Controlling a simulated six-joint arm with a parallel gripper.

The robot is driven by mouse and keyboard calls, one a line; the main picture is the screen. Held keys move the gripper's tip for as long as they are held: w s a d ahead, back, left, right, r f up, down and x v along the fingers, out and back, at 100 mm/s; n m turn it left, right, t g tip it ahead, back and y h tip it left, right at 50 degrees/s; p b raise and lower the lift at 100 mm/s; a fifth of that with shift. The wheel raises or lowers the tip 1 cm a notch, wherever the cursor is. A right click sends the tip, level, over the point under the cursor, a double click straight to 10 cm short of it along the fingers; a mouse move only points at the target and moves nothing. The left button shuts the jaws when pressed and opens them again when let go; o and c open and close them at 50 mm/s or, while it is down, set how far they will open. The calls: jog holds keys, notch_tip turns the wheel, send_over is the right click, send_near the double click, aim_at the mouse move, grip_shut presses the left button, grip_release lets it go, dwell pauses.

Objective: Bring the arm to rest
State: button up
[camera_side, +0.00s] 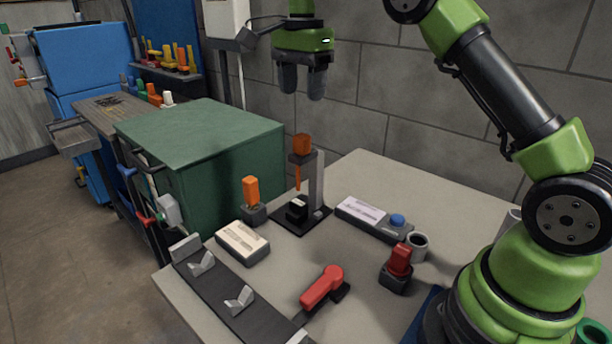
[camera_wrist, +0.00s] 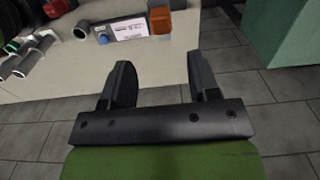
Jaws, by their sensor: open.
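My gripper (camera_side: 302,84) hangs at the top middle of the side view, fingers pointing down. It is in the air above and behind the work table (camera_side: 362,172), in front of the block wall. Its two dark fingers are apart with nothing between them. In the wrist view my gripper (camera_wrist: 157,80) also shows both fingers spread and empty, with grey floor tiles seen between and around them and the table edge beyond.
On the table stand an orange-topped press-like fixture (camera_side: 302,145), an orange-handled block (camera_side: 251,190), a red lever (camera_side: 322,287), a red-topped block (camera_side: 399,262), a blue-button box (camera_side: 398,221) and a dark rail (camera_side: 240,305). A green cabinet (camera_side: 205,135) stands to the left.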

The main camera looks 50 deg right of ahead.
jog(key=s+a+r+n+t, duration=0.2)
jog(key=s+a+r+n, duration=0.15)
jog(key=s, duration=0.25)
jog(key=s+a+r+n+t, duration=0.2)
jog(key=s+r+n, duration=0.3)
jog(key=s, duration=0.2)
jog(key=s+a+f+n+t+y, duration=0.1)
jog(key=s+f+n, duration=0.1)
jog(key=s, duration=0.4)
jog(key=s+a+f+n+t+y, duration=0.1)
jog(key=s+a+f+n+t, duration=0.1)
jog(key=s, duration=0.4)
jog(key=shift+s+a+f+n, duration=0.15)
jog(key=shift+s+f+n, duration=0.2)
jog(key=shift+n, duration=0.3)
